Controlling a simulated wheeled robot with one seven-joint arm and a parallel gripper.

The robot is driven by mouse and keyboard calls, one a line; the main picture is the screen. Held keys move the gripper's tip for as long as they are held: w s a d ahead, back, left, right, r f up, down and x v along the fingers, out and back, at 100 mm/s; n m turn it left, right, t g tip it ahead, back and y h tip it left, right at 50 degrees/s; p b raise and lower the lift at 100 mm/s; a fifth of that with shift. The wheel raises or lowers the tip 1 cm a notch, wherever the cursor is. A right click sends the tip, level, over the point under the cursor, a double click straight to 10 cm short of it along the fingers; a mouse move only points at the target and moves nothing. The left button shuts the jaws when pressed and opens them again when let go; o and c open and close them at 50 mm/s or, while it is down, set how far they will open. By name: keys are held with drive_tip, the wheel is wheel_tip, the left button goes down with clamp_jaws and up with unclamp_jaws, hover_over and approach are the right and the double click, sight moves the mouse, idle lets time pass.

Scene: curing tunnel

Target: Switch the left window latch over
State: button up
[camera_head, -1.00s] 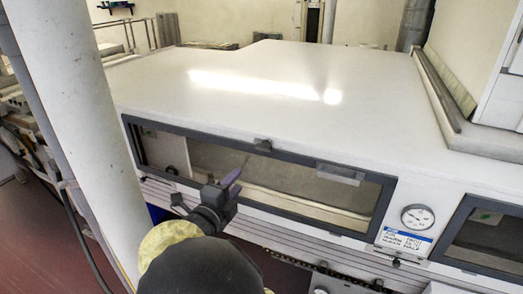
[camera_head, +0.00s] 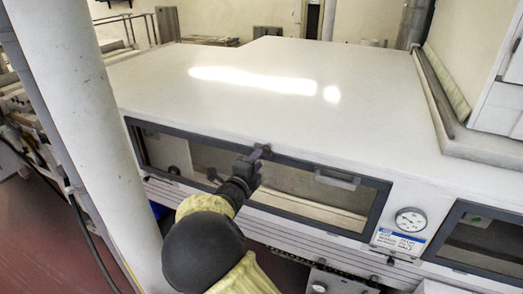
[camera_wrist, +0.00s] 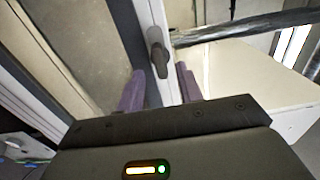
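The left window (camera_head: 295,183) is a long, dark-framed pane on the front of the white tunnel housing. In the wrist view its latch (camera_wrist: 157,56) is a small dark lever on the light frame strip. My gripper (camera_wrist: 161,82) is open, with one purple finger on each side of the latch's near end. I cannot tell whether either finger touches it. In the head view my gripper (camera_head: 259,158) is at the middle of the window's top edge. It largely hides the latch there.
A pale handle (camera_head: 337,178) is on the window's upper right. A round gauge (camera_head: 410,219) and a blue-white label (camera_head: 398,241) sit between this window and a second one (camera_head: 480,240). A thick white post (camera_head: 95,150) stands left of my arm.

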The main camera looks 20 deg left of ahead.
drive_tip(key=w+p, duration=0.1)
drive_tip(key=w, duration=0.3)
drive_tip(key=shift+d, duration=0.15)
clamp_jaws()
